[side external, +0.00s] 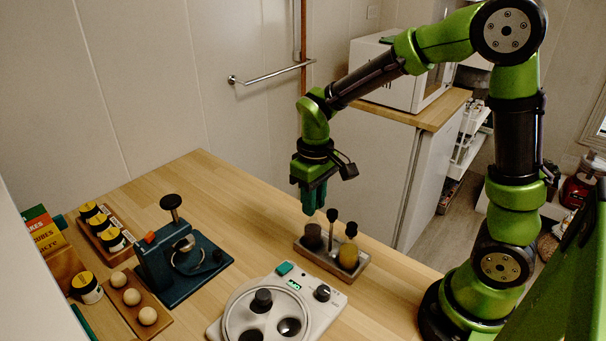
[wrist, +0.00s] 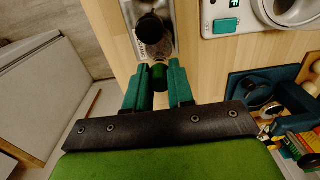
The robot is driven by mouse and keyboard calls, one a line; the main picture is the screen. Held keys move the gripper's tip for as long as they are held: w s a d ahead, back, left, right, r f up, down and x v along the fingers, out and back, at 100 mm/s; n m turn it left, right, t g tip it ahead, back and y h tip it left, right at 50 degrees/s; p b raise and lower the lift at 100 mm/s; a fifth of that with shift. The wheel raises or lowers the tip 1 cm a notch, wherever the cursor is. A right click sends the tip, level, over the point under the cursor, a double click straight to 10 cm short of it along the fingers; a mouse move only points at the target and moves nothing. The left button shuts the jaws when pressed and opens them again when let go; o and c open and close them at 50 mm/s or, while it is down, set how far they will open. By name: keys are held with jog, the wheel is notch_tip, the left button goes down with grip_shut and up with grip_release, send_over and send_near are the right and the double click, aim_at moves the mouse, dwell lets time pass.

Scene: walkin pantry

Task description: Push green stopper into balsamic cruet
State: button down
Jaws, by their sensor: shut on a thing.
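In the side view the fingers hide the stopper. The dark balsamic cruet (side external: 312,237) stands upright at the left end of the tray, just below the fingertips, with a small gap showing between them. In the wrist view a dark round shape, likely this cruet (wrist: 160,50), shows just beyond the stopper.
A yellow cruet (side external: 349,255) with a dark stopper and a tall dark-knobbed piece (side external: 332,217) stand in the same tray. A white appliance (side external: 226,318) is in front, a blue press (side external: 190,275) to the left. Open countertop lies behind the tray.

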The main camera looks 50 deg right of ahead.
jog(key=shift+f, duration=0.2)
jog(key=shift+c, duration=2.1)
grip_release()
jog(key=shift+r, duration=3.5)
jog(key=s+a+r+m+t+y, duration=0.1)
jog(key=s+r+m+t, duration=0.3)
jog(key=s, duration=0.7)
notch_tip(320, 180, up, 2)
jog(key=t, duration=0.3)
jog(key=shift+s+a+r+y, duration=0.2)
jog(key=shift+a+y, duration=0.1)
jog(key=shift+y, duration=0.1)
